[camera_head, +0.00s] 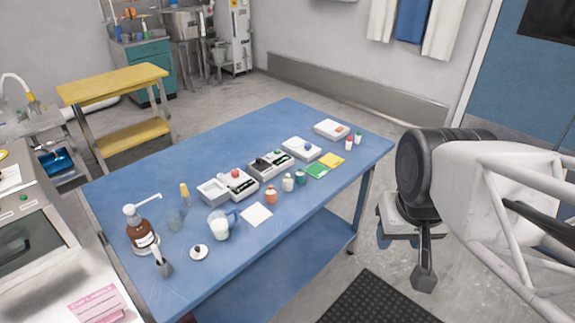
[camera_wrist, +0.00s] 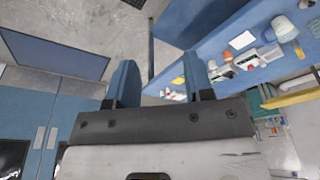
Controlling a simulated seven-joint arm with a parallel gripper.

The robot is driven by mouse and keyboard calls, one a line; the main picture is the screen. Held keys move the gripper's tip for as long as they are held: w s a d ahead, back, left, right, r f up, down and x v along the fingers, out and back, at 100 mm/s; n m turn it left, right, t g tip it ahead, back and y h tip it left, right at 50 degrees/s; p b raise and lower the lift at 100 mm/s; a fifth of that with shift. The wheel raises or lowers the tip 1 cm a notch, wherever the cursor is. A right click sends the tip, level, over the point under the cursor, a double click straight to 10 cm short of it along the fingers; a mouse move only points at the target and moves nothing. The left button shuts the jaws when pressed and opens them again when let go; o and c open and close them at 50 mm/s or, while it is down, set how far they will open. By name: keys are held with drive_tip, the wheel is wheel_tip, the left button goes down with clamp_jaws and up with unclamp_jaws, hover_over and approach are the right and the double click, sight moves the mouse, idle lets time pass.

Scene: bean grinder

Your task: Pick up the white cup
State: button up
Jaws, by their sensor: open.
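A white cup-like vessel (camera_head: 219,229) stands upright toward the near left part of the blue table (camera_head: 330,170). A bluish, see-through jug with a handle (camera_head: 232,217) is right against or around it; I cannot tell which. My gripper (camera_head: 424,277) is off the table's right side, far from the vessel, over the floor. In the wrist view, my gripper (camera_wrist: 160,62) has its two blue fingers apart with nothing between them. A pale vessel (camera_wrist: 284,28) shows at the upper right there, but I cannot tell if it is the same one.
A brown pump bottle (camera_head: 141,235), a glass beaker (camera_head: 175,219), a small white lid (camera_head: 199,252) and a white square (camera_head: 257,214) surround the vessel. Several small devices and bottles line the table's middle. A yellow cart (camera_head: 115,82) stands behind. The table's near right is clear.

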drive_tip(key=w+a+f+n+t, duration=0.1)
drive_tip(key=w+f+n+t, duration=0.2)
drive_tip(key=w+n, duration=0.9)
drive_tip(key=w+a+f+n+t, duration=0.3)
drive_tip(key=w+n, duration=0.5)
drive_tip(key=w, duration=0.7)
drive_tip(key=n+t+y, duration=0.3)
drive_tip(key=n+y, duration=0.3)
drive_tip(key=n, duration=1.4)
approach(289, 180)
drive_tip(key=shift+w+d+f, duration=0.1)
drive_tip(key=shift+w, duration=0.55)
drive_tip(key=shift+w+a+f+n+t, duration=0.1)
drive_tip(key=shift+a+f+n+t, duration=0.3)
drive_tip(key=shift+n, duration=0.4)
drive_tip(key=shift+f, duration=0.15)
drive_tip(key=shift+x, duration=1.25)
drive_tip(key=shift+a, duration=0.15)
